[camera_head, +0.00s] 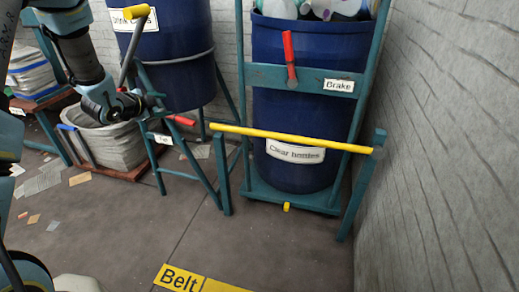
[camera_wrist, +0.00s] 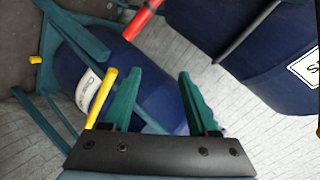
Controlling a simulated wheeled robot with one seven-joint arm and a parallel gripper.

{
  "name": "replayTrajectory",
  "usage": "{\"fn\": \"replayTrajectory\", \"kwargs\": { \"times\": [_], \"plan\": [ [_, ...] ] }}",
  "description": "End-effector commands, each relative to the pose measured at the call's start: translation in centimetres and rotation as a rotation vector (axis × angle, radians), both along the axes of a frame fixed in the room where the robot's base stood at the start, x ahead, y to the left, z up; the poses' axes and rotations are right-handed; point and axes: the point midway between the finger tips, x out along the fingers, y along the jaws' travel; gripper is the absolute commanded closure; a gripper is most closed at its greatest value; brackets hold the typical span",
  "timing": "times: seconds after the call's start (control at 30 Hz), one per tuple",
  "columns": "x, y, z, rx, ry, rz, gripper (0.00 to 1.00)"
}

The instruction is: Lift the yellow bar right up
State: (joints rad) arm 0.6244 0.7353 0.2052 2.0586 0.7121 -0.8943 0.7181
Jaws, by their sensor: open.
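The yellow bar (camera_head: 290,137) lies across the front of the right-hand blue bin, resting between two teal posts, nearly level. Its left end is nearer my arm. My gripper (camera_head: 158,106) is to the left of the bar in the head view, apart from it. In the wrist view my gripper (camera_wrist: 158,90) is open, with its two teal fingers spread and nothing held between them. The yellow bar (camera_wrist: 102,96) shows there just left of the left finger, outside the gap; its lower end is hidden by the gripper body.
The blue bin (camera_head: 305,100) labelled "Clear bottles" stands in a teal frame behind the bar, with a red brake lever (camera_head: 289,55) above. Another blue bin (camera_head: 165,60) and a red handle (camera_head: 181,120) are near my gripper. A wall (camera_head: 450,150) closes the right side.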

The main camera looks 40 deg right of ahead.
Motion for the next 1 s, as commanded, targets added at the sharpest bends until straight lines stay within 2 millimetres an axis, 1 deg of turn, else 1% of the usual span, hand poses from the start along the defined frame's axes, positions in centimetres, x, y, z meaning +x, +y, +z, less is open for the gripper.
{"fn": "replayTrajectory", "kwargs": {
  "times": [0.03, 0.07, 0.1, 0.17, 0.2, 0.3, 0.33, 0.43, 0.57, 0.67, 0.9, 1.0],
  "plan": [
    [-2.1, -4.0, -3.9, -0.018, -0.077, -0.170, 0.41],
    [-3.5, -5.9, -5.0, -0.038, -0.124, -0.263, 0.41],
    [-5.4, -8.1, -6.3, -0.065, -0.179, -0.379, 0.41],
    [-8.4, -10.7, -8.0, -0.112, -0.246, -0.532, 0.41],
    [-10.2, -11.8, -9.0, -0.142, -0.284, -0.616, 0.41],
    [-13.7, -13.6, -10.7, -0.209, -0.345, -0.773, 0.41],
    [-14.6, -13.9, -11.0, -0.225, -0.356, -0.804, 0.41],
    [-16.1, -14.5, -11.5, -0.260, -0.379, -0.869, 0.41],
    [-16.9, -15.6, -11.6, -0.272, -0.388, -0.888, 0.41],
    [-17.2, -17.1, -11.8, -0.273, -0.387, -0.886, 0.41],
    [-18.1, -21.5, -12.4, -0.271, -0.387, -0.884, 0.41],
    [-18.5, -22.9, -12.6, -0.271, -0.386, -0.883, 0.41]
  ]
}}
